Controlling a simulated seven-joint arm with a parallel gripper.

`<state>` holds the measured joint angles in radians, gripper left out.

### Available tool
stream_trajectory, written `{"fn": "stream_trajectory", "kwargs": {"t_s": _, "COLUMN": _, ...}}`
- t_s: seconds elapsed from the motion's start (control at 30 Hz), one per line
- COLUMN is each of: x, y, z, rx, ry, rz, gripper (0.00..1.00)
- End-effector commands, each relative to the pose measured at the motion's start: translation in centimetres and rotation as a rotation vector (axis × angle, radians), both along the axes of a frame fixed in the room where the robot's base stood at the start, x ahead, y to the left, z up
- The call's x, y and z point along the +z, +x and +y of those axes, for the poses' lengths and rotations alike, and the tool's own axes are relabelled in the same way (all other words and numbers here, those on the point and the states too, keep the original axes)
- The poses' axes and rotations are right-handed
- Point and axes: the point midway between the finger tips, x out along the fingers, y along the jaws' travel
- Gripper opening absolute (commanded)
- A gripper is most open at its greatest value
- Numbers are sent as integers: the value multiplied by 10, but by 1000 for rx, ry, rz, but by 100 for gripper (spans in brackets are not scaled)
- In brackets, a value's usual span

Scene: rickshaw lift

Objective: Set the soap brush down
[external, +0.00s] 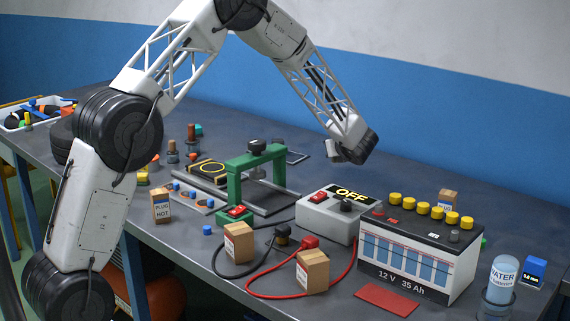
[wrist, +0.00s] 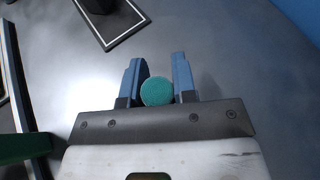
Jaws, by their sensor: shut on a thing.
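My gripper (wrist: 157,60) shows in the wrist view with its two blue fingers on either side of a round teal-green top. I take this to be the soap brush (wrist: 157,92), held between the fingers and seen end-on; its lower part is hidden. In the external view the end of my arm (external: 354,145) hangs over the back of the bench, behind the OFF box. The fingers and the brush are hidden there. I cannot tell how far the brush is above the bench.
A dark pad with a white outline (wrist: 113,33) lies on the bench, with a black object (wrist: 97,4) partly in view. A green frame (external: 236,178), the OFF box (external: 325,215) and a battery (external: 408,262) stand nearer the front. Bench around my gripper is clear.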

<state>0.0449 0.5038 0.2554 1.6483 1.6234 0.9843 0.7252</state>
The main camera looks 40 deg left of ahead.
Motion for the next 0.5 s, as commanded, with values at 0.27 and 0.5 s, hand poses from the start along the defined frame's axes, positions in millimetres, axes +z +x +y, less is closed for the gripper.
{"fn": "stream_trajectory", "kwargs": {"t_s": 0.27, "x": -27, "y": 0, "z": 0, "rx": 0, "ry": 0, "rz": 2, "gripper": 3}}
{"fn": "stream_trajectory", "kwargs": {"t_s": 0.5, "x": -36, "y": 0, "z": 0, "rx": 0, "ry": 0, "rz": 0, "gripper": 3}}
